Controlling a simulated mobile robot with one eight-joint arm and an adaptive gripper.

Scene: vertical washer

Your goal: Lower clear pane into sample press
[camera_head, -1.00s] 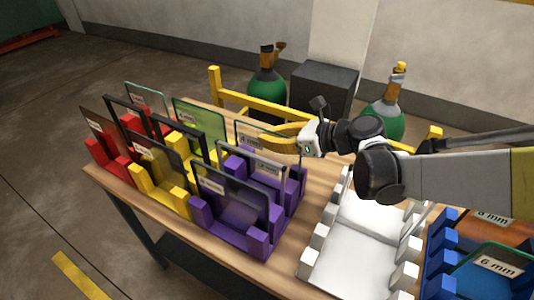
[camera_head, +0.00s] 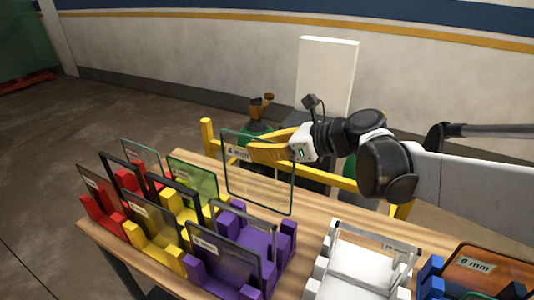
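A clear pane (camera_head: 258,187) with greenish edges and a "4 mm" label hangs upright above the table, behind the purple rack. My gripper (camera_head: 250,151) is shut on its upper part from the right, its yellow fingers seen partly at the pane. The pane's lower edge appears clear of the purple rack. I cannot tell for certain which thing is the sample press. A white rack (camera_head: 318,272) at the front right has a grey-barred frame and a clear pane with a small label standing in it.
Red (camera_head: 103,218), yellow (camera_head: 150,245) and purple (camera_head: 262,243) racks hold several panes at the left. A blue rack (camera_head: 430,280) with an orange-brown pane (camera_head: 490,268) is at the right. A yellow rail (camera_head: 208,135) runs along the table's back edge, with green gas cylinders behind.

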